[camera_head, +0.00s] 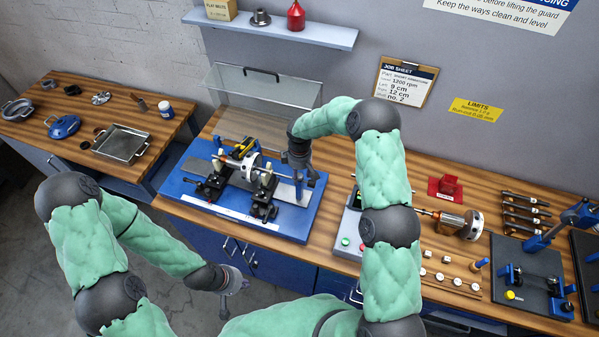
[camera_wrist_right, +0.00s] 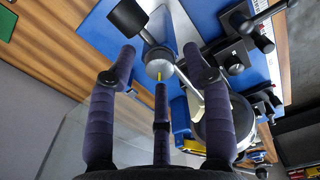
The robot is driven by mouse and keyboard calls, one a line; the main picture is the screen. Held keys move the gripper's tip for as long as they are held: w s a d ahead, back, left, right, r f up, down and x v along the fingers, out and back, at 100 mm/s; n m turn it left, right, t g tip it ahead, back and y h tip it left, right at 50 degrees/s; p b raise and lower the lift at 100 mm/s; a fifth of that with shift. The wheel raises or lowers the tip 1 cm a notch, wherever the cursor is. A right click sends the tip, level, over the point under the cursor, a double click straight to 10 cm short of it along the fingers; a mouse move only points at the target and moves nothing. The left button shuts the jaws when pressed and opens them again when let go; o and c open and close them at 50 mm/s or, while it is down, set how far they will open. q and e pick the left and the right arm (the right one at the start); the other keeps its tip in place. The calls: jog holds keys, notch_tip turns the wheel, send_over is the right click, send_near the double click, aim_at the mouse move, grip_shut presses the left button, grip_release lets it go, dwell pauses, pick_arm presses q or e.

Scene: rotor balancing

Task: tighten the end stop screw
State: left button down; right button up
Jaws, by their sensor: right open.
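The balancing machine has a blue base (camera_head: 293,222) on the bench, with a shaft and disc rotor (camera_head: 243,165) resting across two black supports. My right gripper (camera_head: 299,190) points down at the right end of this machine. In the right wrist view its dark fingers (camera_wrist_right: 160,75) are spread open and empty. Just beyond them is a grey round knob (camera_wrist_right: 160,60) with a small yellow mark; it seems to be the end stop screw, but I cannot be sure. A dark cylinder (camera_wrist_right: 128,18) stands beside it. My left gripper (camera_head: 236,284) hangs in front of the bench, away from the machine; its fingers are unclear.
A clear guard (camera_head: 262,88) stands behind the machine. A metal tray (camera_head: 121,144) sits on the left bench. Floor is free at the lower left.

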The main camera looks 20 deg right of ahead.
grip_shut()
